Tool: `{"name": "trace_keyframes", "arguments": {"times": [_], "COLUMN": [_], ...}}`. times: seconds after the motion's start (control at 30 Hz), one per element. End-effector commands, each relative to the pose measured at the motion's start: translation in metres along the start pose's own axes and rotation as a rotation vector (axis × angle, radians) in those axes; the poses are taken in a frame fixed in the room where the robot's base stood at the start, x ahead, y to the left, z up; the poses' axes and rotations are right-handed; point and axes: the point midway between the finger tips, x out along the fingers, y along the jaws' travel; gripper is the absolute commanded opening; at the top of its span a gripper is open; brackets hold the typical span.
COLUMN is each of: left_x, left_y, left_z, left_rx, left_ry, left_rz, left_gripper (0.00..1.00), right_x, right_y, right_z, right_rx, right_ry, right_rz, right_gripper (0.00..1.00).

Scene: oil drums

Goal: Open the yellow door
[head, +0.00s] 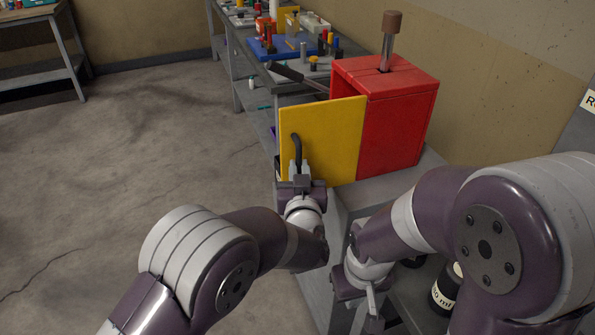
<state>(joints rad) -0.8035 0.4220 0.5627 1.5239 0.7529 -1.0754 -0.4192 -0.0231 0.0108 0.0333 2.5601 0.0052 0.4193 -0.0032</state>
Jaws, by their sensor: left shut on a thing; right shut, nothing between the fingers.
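The yellow door (333,135) is a flat panel on the front of a red box (398,120). It stands swung out from the box, and a strip of the box's inside shows above its top edge. A dark curved handle (296,146) sits near the door's left edge. My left gripper (298,170) is shut on the handle's lower part; the fingers partly hide the contact. My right gripper (372,300) is shut and empty, low in front of the box and apart from the door.
The box stands on a grey bench (420,170); a metal post with a brown cap (391,22) rises from its top. Behind is a bench with a blue tray (262,50) and small items. A dark bottle (446,290) is beside my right arm. The floor at left is clear.

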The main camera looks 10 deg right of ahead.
Motion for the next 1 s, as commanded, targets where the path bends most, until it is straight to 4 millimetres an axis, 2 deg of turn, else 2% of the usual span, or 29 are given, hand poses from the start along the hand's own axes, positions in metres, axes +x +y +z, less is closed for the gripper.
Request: {"name": "trace_keyframes", "arguments": {"times": [0.03, 0.63, 0.67, 0.7, 0.73, 1.0], "left_x": [-0.0003, 0.0002, 0.0002, 0.0002, 0.0002, 0.0002], "left_y": [0.0064, 0.0086, 0.0086, 0.0083, 0.0079, 0.0051], "left_z": [-0.0044, -0.0074, -0.0075, -0.0074, -0.0070, -0.0035], "left_rx": [-0.001, -0.005, -0.005, -0.005, -0.005, -0.002], "left_ry": [0.008, 0.013, 0.013, 0.012, 0.012, 0.006], "left_rz": [0.016, 0.019, 0.019, 0.018, 0.017, 0.011], "left_gripper": [0.00, 0.00, 0.21, 0.34, 0.40, 0.40], "right_x": [-0.0001, -0.0001, -0.0001, -0.0001, -0.0001, 0.0001], "right_y": [0.0000, 0.0000, 0.0000, 0.0000, 0.0000, 0.0000], "right_z": [-0.0001, -0.0001, -0.0001, 0.0000, 0.0000, 0.0000], "right_rx": [0.000, 0.000, 0.000, 0.000, 0.000, 0.000], "right_ry": [0.000, 0.000, 0.000, 0.000, 0.000, 0.000], "right_rz": [0.000, 0.000, 0.000, 0.000, 0.000, 0.000], "right_gripper": [0.00, 0.00, 0.00, 0.00, 0.00, 0.00]}}
